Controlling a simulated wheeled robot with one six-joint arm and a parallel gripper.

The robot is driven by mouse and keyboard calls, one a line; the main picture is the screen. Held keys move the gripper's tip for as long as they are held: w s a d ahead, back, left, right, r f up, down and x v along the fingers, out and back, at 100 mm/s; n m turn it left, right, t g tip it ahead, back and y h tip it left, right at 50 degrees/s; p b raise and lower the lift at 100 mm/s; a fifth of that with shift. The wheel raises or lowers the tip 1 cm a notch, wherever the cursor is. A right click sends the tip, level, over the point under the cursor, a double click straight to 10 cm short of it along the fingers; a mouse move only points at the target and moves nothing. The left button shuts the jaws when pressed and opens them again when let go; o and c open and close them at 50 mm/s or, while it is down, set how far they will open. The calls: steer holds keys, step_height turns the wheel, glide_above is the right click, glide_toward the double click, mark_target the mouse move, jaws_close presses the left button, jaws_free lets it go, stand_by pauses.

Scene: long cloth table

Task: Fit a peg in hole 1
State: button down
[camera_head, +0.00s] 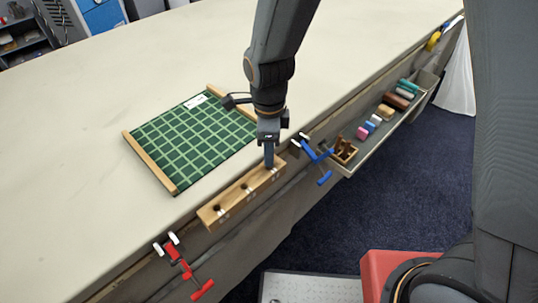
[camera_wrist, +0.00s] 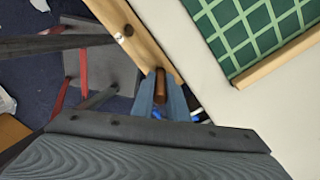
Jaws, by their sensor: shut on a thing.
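A long wooden block (camera_head: 234,201) with round holes in its top lies along the near table edge. Two dark holes show at its left and middle; its small white labels are too small to read. My gripper (camera_head: 269,162) points down at the block's right end and hides the top there. In the wrist view, my gripper (camera_wrist: 160,94) is shut on a brown peg (camera_wrist: 160,78), upright between the fingers near the end of the block (camera_wrist: 112,14). One dark hole shows farther along it. I cannot tell whether the peg's lower end is inside a hole.
A green gridded mat (camera_head: 190,138) with wooden side strips lies behind the block. A red clamp (camera_head: 180,265) and a blue clamp (camera_head: 316,160) grip the table edge. A side tray (camera_head: 362,150) holds several coloured pieces. The back table is clear.

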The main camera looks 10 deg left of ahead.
steer(key=shift+f, duration=0.95)
steer(key=shift+f, duration=0.15)
steer(key=c, duration=2)
jaws_free()
step_height(320, 180, up, 12)
steer(key=shift+r+b, duration=0.2)
steer(key=shift+b, duration=0.95)
steer(key=d+f+n, duration=0.1)
steer(key=d+n, duration=0.4)
steer(key=d, duration=0.3)
steer(key=s+d+n+t, duration=0.1)
steer(key=d+n, duration=0.5)
steer(key=d, duration=0.2)
steer(key=s+d+f+n, duration=0.1)
steer(key=d+n, duration=0.5)
steer(key=d, duration=0.2)
steer(key=shift+s+f, duration=0.25)
steer(key=shift+f, duration=0.1)
